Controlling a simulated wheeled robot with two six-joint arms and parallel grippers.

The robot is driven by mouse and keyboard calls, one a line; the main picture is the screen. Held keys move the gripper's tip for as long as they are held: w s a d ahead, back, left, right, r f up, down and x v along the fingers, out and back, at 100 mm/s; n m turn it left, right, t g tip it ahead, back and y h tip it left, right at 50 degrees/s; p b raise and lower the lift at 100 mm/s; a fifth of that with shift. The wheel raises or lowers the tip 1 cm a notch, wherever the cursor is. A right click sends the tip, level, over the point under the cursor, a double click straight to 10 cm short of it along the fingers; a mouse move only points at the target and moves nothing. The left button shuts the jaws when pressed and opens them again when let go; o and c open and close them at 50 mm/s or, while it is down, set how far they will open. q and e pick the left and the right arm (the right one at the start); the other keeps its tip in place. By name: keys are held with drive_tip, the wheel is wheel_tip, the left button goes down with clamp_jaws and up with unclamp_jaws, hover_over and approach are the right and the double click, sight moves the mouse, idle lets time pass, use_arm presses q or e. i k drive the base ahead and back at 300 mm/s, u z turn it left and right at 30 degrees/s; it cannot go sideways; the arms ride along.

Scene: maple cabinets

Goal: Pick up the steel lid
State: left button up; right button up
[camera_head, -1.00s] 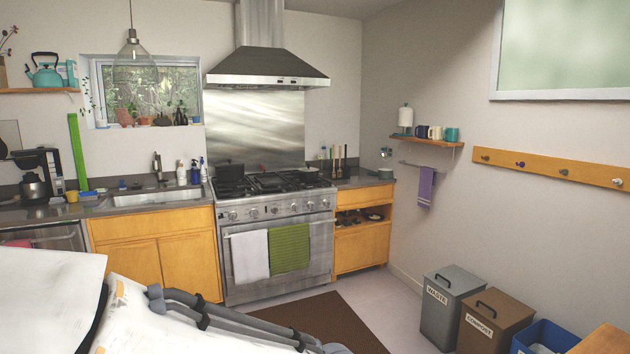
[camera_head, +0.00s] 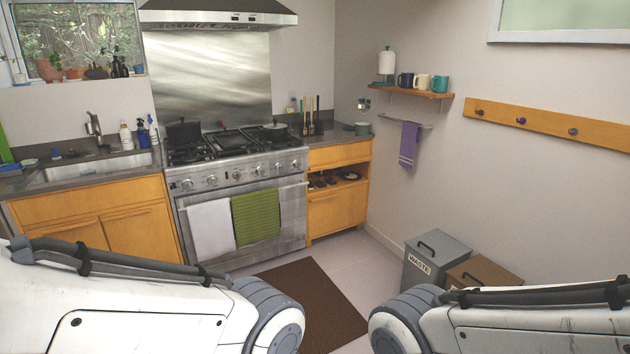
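A pot (camera_head: 275,133) on the stove's right rear burner seems to have a pale, steel-looking lid (camera_head: 275,125), but it is small and I cannot be sure. A dark pot (camera_head: 183,131) stands on the left rear burner. A small greyish pot or dish (camera_head: 362,129) is on the counter right of the stove, and I cannot tell whether it has a lid. My two arms show at the lower left and lower right, but neither gripper is in view.
The stove (camera_head: 240,175) stands ahead with white and green towels on its front. A brown mat (camera_head: 310,300) lies on the floor before it. A waste bin (camera_head: 432,260) and a compost bin (camera_head: 480,276) stand at the right wall, partly behind my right arm.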

sight(275, 123)
drive_tip(key=u, duration=0.35)
drive_tip(key=i, duration=4.1)
drive_tip(key=z, duration=0.15)
